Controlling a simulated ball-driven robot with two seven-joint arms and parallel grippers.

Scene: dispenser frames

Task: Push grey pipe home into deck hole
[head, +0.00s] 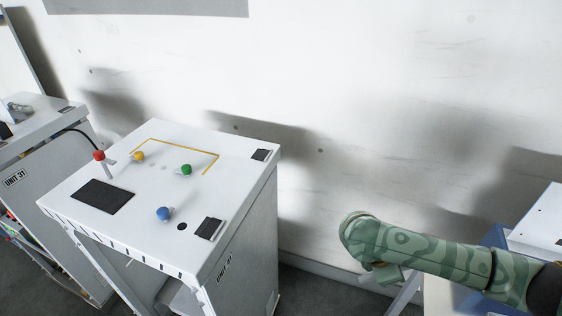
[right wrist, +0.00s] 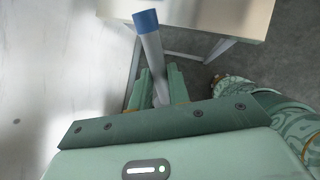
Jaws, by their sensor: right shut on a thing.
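In the right wrist view my right gripper (right wrist: 159,90) is shut on a grey pipe (right wrist: 153,55) with a blue end (right wrist: 146,19). The pipe sticks out past the fingertips, and its lower part is hidden between the fingers. In the head view my right gripper (head: 386,275) shows partly below my green forearm, to the right of the white unit and well apart from it. I cannot make out the pipe there. The unit's white deck (head: 150,190) has a dark round hole (head: 182,226) near its front right; whether this is the task's hole I cannot tell. My left gripper is not in view.
Another unit (head: 40,135) stands at left. A white-topped unit (head: 540,220) is at right. A wall closes the back.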

